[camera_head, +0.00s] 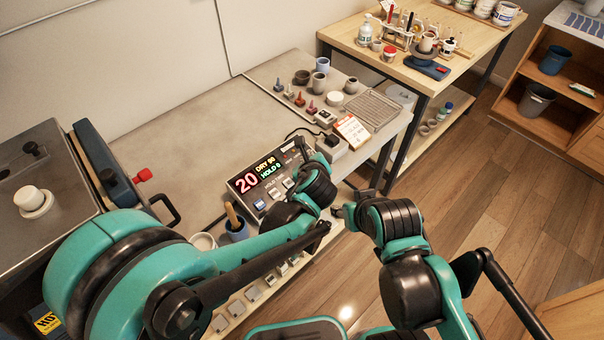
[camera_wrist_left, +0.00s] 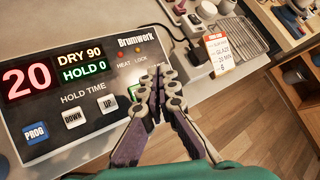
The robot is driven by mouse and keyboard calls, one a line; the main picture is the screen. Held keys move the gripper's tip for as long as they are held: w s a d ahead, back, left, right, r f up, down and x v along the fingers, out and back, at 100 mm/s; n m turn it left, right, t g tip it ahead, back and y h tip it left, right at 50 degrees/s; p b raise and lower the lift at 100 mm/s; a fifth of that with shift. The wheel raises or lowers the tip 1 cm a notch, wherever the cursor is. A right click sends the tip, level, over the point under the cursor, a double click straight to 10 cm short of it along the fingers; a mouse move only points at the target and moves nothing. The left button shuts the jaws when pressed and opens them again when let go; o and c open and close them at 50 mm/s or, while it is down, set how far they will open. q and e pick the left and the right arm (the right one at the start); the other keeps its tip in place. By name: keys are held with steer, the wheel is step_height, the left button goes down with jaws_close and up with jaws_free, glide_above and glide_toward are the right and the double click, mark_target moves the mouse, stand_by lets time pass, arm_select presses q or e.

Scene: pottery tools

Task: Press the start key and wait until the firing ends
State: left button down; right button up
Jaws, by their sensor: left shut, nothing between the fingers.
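The Brumwerk control box (camera_head: 250,206) stands on the grey table. Its display (camera_wrist_left: 82,68) reads a red 20, DRY 90 and HOLD 0. In the left wrist view there are a blue PROG key (camera_wrist_left: 35,133), a DOWN key (camera_wrist_left: 73,118), an UP key (camera_wrist_left: 108,103) and a green-edged key (camera_wrist_left: 136,91) partly hidden by my fingers. My left gripper (camera_head: 307,149) is shut and empty over the box's right part; its fingertips (camera_wrist_left: 159,74) show beside the green-edged key. Contact cannot be told. My right gripper (camera_head: 345,211) hangs off the table's front edge; its opening is unclear.
A grey kiln-like box (camera_head: 40,235) with a red-knobbed handle stands at left. A blue cup (camera_head: 236,232) is beside the control box. A price-like card (camera_head: 351,132), small pots and a wire rack (camera_head: 372,110) lie behind. A wooden table (camera_head: 470,35) stands at the back right.

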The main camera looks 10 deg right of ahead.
arm_select(q)
steer(key=f+b, duration=0.1)
steer(key=f, duration=0.1)
steer(key=w+f+b, duration=0.1)
steer(key=f+b, duration=0.1)
steer(key=a+f+b, duration=0.1)
steer(key=f+b, duration=0.1)
steer(key=f, duration=0.1)
steer(key=shift+w, duration=0.25)
steer(key=shift+f, duration=0.1)
stand_by(0.9)
steer(key=shift+w+f+b, duration=0.1)
steer(key=shift+f+b, duration=0.3)
steer(key=shift+b, duration=0.1)
steer(key=shift+a+f+b, duration=0.15)
steer(key=shift+f+b, duration=0.2)
stand_by(0.4)
steer(key=shift+r, duration=0.2)
steer(key=shift+r+p, duration=0.6)
steer(key=r+p, duration=0.2)
steer(key=r, duration=0.1)
steer(key=s+d+r+p, duration=0.1)
steer(key=r, duration=0.1)
steer(key=shift+s+p, duration=0.1)
steer(key=shift+p, duration=0.25)
